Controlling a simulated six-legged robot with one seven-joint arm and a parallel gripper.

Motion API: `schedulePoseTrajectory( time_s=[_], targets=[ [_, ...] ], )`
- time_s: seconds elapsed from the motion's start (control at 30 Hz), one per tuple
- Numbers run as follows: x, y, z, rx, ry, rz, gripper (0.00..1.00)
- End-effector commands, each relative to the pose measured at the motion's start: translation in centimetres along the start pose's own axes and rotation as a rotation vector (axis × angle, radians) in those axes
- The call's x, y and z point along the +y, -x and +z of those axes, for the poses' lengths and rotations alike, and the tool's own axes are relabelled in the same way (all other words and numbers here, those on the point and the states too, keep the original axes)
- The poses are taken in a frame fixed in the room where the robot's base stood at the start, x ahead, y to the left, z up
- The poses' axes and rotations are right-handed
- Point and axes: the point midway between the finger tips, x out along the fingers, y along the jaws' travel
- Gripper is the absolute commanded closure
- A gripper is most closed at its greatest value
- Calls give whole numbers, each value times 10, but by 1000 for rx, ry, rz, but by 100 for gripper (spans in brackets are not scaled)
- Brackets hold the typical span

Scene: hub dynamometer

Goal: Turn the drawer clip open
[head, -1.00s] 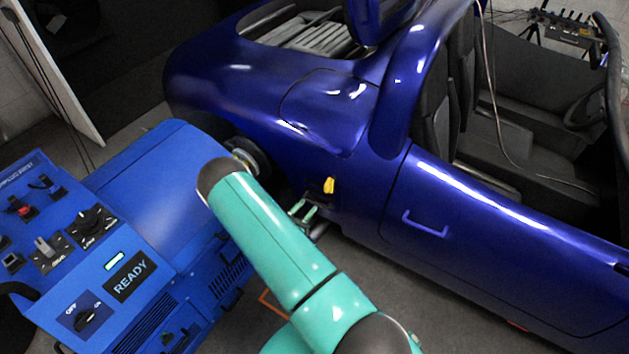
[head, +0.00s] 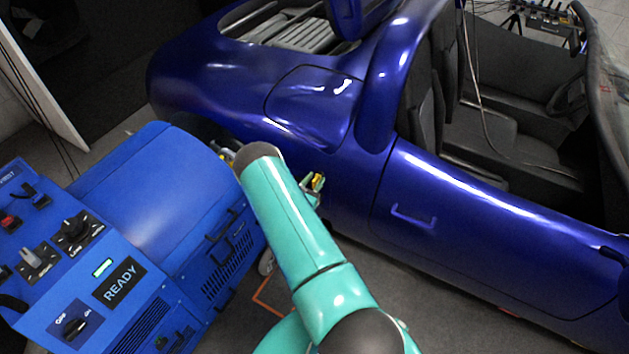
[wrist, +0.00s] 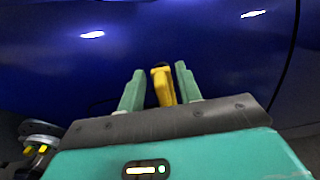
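A small yellow piece (head: 318,181) stands out from the lower side of the dark blue car, behind the door; it may be the clip. In the wrist view the yellow piece (wrist: 164,88) stands between the green fingers of my gripper (wrist: 160,69), tilted slightly. My gripper is open, with a gap on each side of the piece. In the head view my arm partly hides the gripper (head: 312,190), which is at the car's side. I see no drawer clearly marked as the task's.
The blue machine (head: 150,200) with READY sign, knobs and side handles stands left of my arm. A round hub part (wrist: 42,132) with yellow bits shows at lower left in the wrist view. The car body (head: 470,220) is close in front. Grey floor lies between.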

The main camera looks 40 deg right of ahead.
Motion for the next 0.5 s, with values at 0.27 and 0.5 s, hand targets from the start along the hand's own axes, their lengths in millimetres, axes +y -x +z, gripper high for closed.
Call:
schedulePoseTrajectory(
  time_s=[0.27,0.5],
  targets=[
    [0,-3,0,0,-1,0,65],
    [0,-3,0,0,-1,0,99]
  ],
)
